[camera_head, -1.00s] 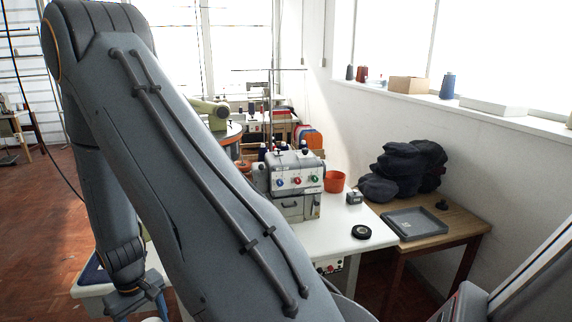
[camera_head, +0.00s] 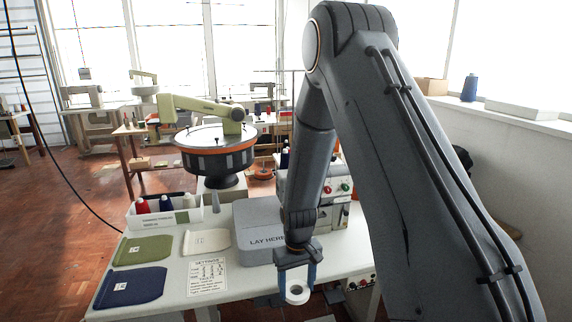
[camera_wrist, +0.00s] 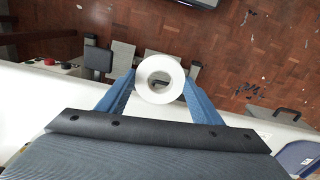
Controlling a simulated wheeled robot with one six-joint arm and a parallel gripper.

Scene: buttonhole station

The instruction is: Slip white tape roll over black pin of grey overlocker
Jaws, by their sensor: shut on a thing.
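My gripper (camera_head: 297,289) is shut on the white tape roll (camera_head: 296,295), holding it in front of the table's near edge. In the wrist view the roll (camera_wrist: 160,69) sits between the blue fingers with its round hole facing the camera. The grey overlocker (camera_head: 336,190) stands on the white table behind my arm, partly hidden by it. Its red and green dials show. The black pin cannot be made out in the current views.
A grey box marked "LAY HERE" (camera_head: 262,228) stands on the white table (camera_head: 236,279) left of the gripper. Green (camera_head: 143,251) and navy (camera_head: 133,287) cloth pieces, a printed card (camera_head: 207,276) and a thread tray (camera_head: 163,218) lie further left. Red floor is open at far left.

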